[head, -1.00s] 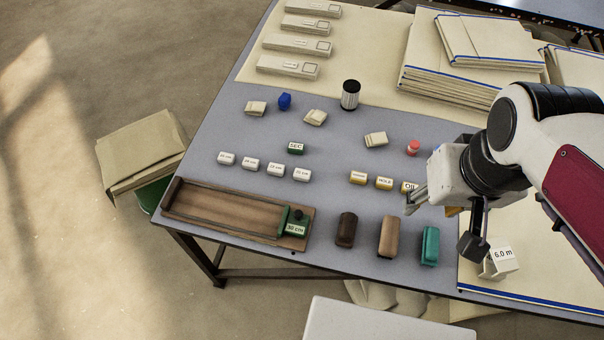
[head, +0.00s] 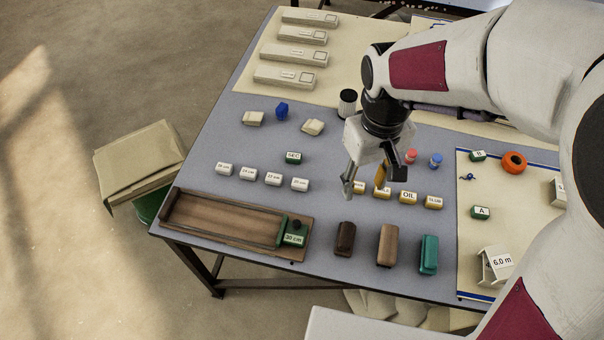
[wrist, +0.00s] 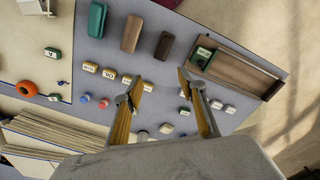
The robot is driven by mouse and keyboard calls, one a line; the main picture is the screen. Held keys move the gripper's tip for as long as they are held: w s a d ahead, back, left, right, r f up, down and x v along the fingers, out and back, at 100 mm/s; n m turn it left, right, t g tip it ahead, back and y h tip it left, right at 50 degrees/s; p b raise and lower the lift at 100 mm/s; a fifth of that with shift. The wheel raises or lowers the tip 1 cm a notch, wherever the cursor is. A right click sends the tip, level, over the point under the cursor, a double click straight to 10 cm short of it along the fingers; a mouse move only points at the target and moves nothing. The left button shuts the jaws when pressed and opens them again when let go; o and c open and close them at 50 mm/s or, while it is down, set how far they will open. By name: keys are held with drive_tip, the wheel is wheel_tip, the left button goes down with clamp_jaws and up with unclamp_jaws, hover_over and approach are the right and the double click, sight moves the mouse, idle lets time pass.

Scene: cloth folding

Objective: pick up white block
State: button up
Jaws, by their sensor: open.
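A row of small white blocks (head: 273,179) with cm labels lies on the grey table, left of my gripper. Two plain off-white blocks (head: 253,118) (head: 312,127) lie farther back. Which one the task means cannot be told. My gripper (head: 364,190) is open and empty, pointing down above the table by the row of yellow blocks (head: 409,196). It partly hides that row in the head view. In the wrist view my open fingers (wrist: 156,84) spread over the table; white labelled blocks (wrist: 217,104) show beyond the right finger.
A wooden tray (head: 220,217) with a green 30 cm block (head: 293,239) lies at the front left. Dark brown (head: 345,238), brown (head: 387,245) and teal (head: 429,254) blocks stand near the front edge. A black-topped cylinder (head: 347,103) stands behind my gripper.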

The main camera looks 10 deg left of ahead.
drive_tip(key=w+a+f+n+g, duration=0.1)
drive_tip(key=w+a+f+n, duration=0.2)
drive_tip(key=a+f, duration=0.35)
drive_tip(key=w+a+f+n, duration=0.3)
drive_tip(key=a+f, duration=0.3)
drive_tip(key=f, duration=0.1)
drive_tip(key=n, duration=0.3)
hover_over(298, 183)
drive_tip(key=shift+s+d+f+t, duration=0.15)
drive_tip(key=shift+s+d+f, duration=0.05)
drive_tip(key=shift+f, duration=0.2)
drive_tip(key=shift+s+d+f+t, duration=0.15)
drive_tip(key=shift+s+f, duration=0.05)
drive_tip(key=shift+f, duration=0.2)
drive_tip(key=shift+w+a+r+n, duration=0.2)
drive_tip(key=shift+w+n, duration=0.1)
drive_tip(key=shift+n, duration=0.2)
drive_tip(key=shift+w+a+n, duration=0.1)
drive_tip(key=shift+w+n, duration=0.05)
drive_tip(key=shift+n, duration=0.45)
drive_tip(key=shift+f, duration=0.1)
drive_tip(key=shift+f, duration=1.2)
drive_tip(key=shift+f, duration=0.1)
